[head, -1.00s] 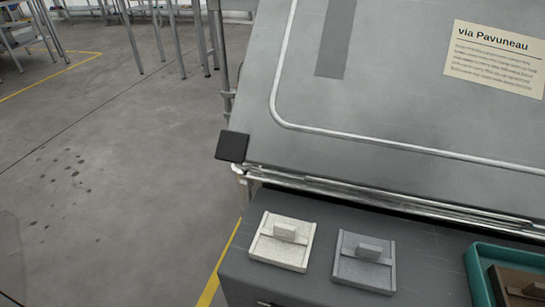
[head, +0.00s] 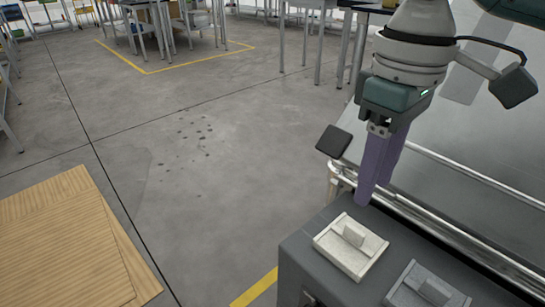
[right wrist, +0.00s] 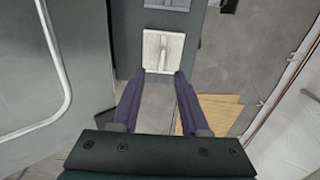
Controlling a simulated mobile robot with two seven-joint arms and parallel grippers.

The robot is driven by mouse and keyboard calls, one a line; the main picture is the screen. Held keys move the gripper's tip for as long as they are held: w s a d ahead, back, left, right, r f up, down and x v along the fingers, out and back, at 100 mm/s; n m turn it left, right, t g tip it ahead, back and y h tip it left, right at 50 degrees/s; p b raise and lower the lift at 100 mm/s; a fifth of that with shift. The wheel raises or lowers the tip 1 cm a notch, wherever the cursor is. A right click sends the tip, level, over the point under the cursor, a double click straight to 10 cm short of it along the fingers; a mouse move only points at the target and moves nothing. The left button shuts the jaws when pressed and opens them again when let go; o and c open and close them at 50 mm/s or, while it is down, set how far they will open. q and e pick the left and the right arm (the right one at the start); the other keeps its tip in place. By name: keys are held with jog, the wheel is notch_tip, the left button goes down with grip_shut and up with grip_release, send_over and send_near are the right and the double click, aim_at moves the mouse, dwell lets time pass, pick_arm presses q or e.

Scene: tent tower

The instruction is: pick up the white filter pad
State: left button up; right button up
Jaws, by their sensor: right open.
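The white filter pad (head: 350,250) is a flat square piece with a raised grip block across its middle. It lies on the near left part of the dark grey cabinet top (head: 318,268). It also shows in the right wrist view (right wrist: 152,50), just beyond the fingertips. My right gripper (head: 369,195) has purple fingers pointing down, above and behind the pad in the head view. In the right wrist view its fingers (right wrist: 160,73) are apart with nothing between them. The gripper seems not to touch the pad. My left gripper is not in view.
A similar grey pad (head: 428,288) lies to the right of the white one. A sloping metal panel with a rail (head: 465,185) rises behind the cabinet, with a black corner block (head: 333,141). Wooden boards (head: 60,250) are at lower left. The floor between is clear.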

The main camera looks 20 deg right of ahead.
aim_at(356, 229)
jog(key=f+b, duration=0.1)
jog(key=f, duration=0.2)
jog(key=f+b, duration=0.1)
jog(key=f, duration=0.2)
jog(key=f+b, duration=0.1)
jog(key=f, duration=0.2)
jog(key=shift+a+f, duration=0.25)
jog(key=shift+f, duration=0.1)
jog(key=shift+r, duration=0.1)
grip_shut()
